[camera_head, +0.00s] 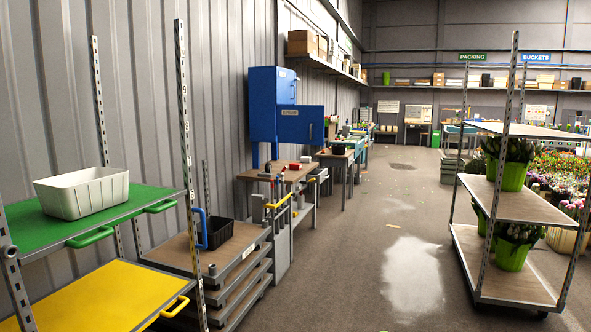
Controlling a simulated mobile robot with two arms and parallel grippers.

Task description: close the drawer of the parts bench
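Neither of my grippers shows in the head view. A wood-topped workbench (303,173) with small items on it stands along the left wall in the middle distance. A second bench (338,158) stands behind it. I cannot tell which of them is the parts bench. A drawer is not clearly visible at this distance, and I cannot tell whether one is open or shut. A blue cabinet (272,120) is above the nearer bench and hides part of the wall.
Close on the left is a trolley with a green shelf (145,199), a white tub (82,192) and a yellow shelf (100,296). Stacked platforms (232,250) stand beyond it. A flower trolley (510,204) stands on the right. The floor aisle (350,260) between is clear, with a shiny patch.

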